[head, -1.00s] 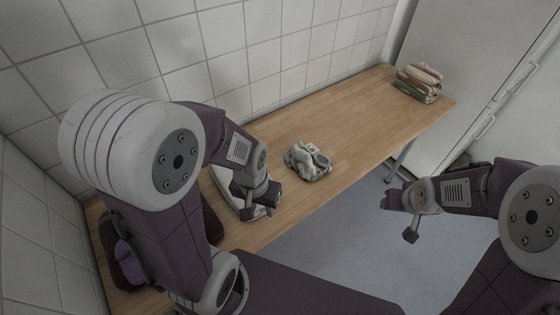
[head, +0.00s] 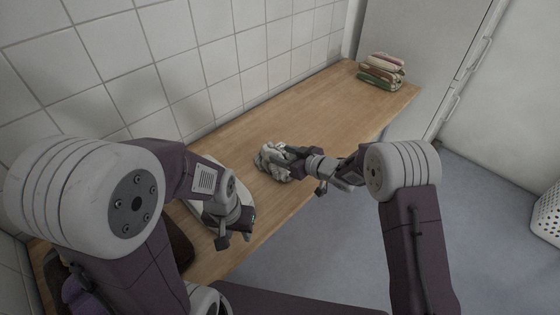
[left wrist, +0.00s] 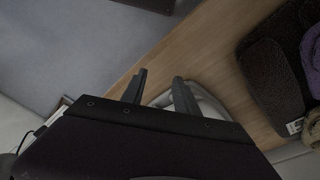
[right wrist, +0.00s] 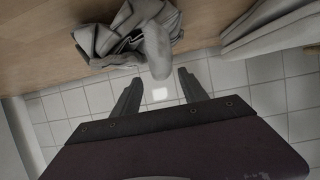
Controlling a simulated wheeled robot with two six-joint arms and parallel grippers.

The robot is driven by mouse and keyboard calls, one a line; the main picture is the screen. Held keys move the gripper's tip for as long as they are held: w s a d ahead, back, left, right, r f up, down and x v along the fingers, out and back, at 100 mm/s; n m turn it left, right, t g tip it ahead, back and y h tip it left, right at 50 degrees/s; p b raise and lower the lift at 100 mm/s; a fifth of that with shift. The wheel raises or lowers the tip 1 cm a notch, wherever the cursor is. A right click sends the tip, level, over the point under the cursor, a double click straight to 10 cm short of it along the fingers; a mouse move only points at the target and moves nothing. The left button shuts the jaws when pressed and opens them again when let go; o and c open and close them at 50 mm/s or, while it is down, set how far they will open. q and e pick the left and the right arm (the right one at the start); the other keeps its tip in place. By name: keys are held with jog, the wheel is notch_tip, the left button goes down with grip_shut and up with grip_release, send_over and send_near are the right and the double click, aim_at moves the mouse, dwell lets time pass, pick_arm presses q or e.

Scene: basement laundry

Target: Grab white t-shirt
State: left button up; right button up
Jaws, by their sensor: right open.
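A crumpled whitish cloth (head: 268,158), which looks like the t-shirt, lies in a heap on the wooden table near its front edge. It also shows at the top of the right wrist view (right wrist: 125,38), with one rounded part hanging toward the fingers. My right gripper (head: 296,160) is open at the heap's right side, its fingers (right wrist: 158,84) pointing at the cloth. I cannot tell whether they touch it. My left gripper (head: 234,228) is open and empty over the table's front left, its fingers (left wrist: 160,76) apart.
A pale, rounded item (left wrist: 207,98) lies under my left gripper. A dark brown textile (left wrist: 272,82) lies at the table's near left end. Folded cloths (head: 382,74) are stacked at the far end. A perforated white basket (head: 548,216) stands on the floor. The table between heap and stack is clear.

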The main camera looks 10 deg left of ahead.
aim_at(274, 153)
pick_arm(q)
jog(key=shift+f, duration=0.45)
pick_arm(e)
jog(key=x, duration=0.4)
jog(key=shift+s+a+f, duration=0.15)
jog(key=shift+a+f, duration=0.1)
jog(key=shift+a, duration=0.05)
jog(key=shift+r, duration=0.1)
jog(key=shift+c, duration=0.6)
grip_shut()
